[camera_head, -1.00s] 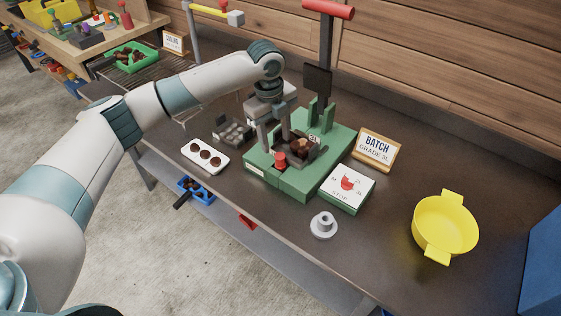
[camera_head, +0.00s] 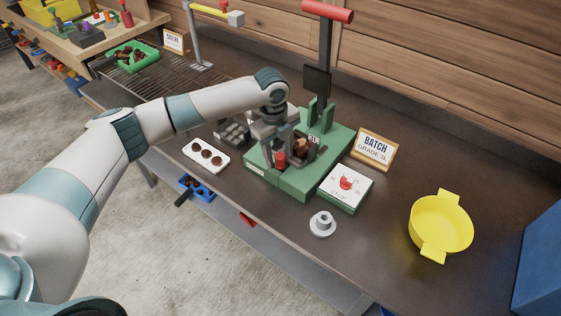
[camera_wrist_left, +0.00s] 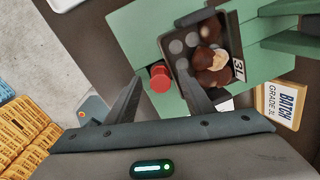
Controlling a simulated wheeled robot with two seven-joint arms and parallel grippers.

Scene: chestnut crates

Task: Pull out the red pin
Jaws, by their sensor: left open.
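The red pin (camera_head: 281,161) has a round red head and stands at the front of the green press base (camera_head: 292,186). It also shows in the left wrist view (camera_wrist_left: 160,78), beside a dark tray (camera_wrist_left: 187,70) that holds brown chestnuts and a "3L" tag. My left gripper (camera_head: 279,157) is open above the base, with its fingers around the pin's head. In the left wrist view a finger (camera_wrist_left: 125,102) shows on the pin's left and another on its right; whether they touch it I cannot tell. The pin's lower part is hidden. My right gripper is not in view.
A press lever with a red handle (camera_head: 327,12) rises behind the base. To the right are a "BATCH GRADE 3L" sign (camera_head: 374,149), a white-topped green box (camera_head: 345,187), a grey knob piece (camera_head: 322,224) and a yellow pot (camera_head: 441,224). A white tray (camera_head: 206,156) lies left.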

